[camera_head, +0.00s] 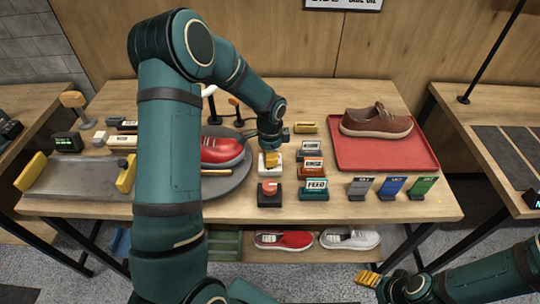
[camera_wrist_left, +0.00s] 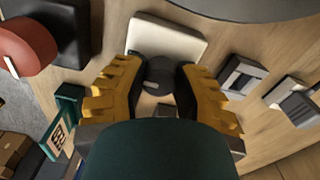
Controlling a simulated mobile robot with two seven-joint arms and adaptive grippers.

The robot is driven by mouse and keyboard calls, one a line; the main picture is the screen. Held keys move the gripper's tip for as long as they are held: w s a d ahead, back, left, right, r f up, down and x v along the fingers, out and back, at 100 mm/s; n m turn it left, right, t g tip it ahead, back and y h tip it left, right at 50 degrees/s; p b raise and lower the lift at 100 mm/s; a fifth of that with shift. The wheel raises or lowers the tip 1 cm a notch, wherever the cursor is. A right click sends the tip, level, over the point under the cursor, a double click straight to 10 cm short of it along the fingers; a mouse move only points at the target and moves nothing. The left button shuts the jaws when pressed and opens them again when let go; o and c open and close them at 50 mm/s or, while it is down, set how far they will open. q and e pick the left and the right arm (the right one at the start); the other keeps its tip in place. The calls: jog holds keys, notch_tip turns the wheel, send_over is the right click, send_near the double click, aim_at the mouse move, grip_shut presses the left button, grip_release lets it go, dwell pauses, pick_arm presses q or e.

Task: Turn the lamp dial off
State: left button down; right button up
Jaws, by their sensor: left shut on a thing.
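The lamp dial is a dark round knob (camera_wrist_left: 160,72) on a white square base (camera_wrist_left: 165,36) in the left wrist view. In the head view the white base (camera_head: 263,170) stands near the middle of the table, with the knob mostly hidden. My left gripper (camera_wrist_left: 160,84) points down over the base, its yellow fingers on both sides of the knob and shut on it. In the head view the left gripper (camera_head: 270,157) is right at the base. My right gripper (camera_head: 368,278) is low at the right, away from the table top, and its finger gap is unclear.
A red knob on a black base (camera_head: 269,199) stands just in front. Label stands, including a teal one (camera_head: 315,194), stand to the right. A red shoe (camera_head: 222,150) lies on a grey disc to the left. A brown shoe (camera_head: 376,122) sits on a red tray (camera_head: 385,158).

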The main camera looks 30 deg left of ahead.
pick_arm(q)
jog(key=shift+s+f, duration=0.1)
jog(key=c, duration=0.6)
grip_release()
notch_tip(320, 180, up, 12)
jog(key=shift+r, duration=0.1)
dwell(0.4)
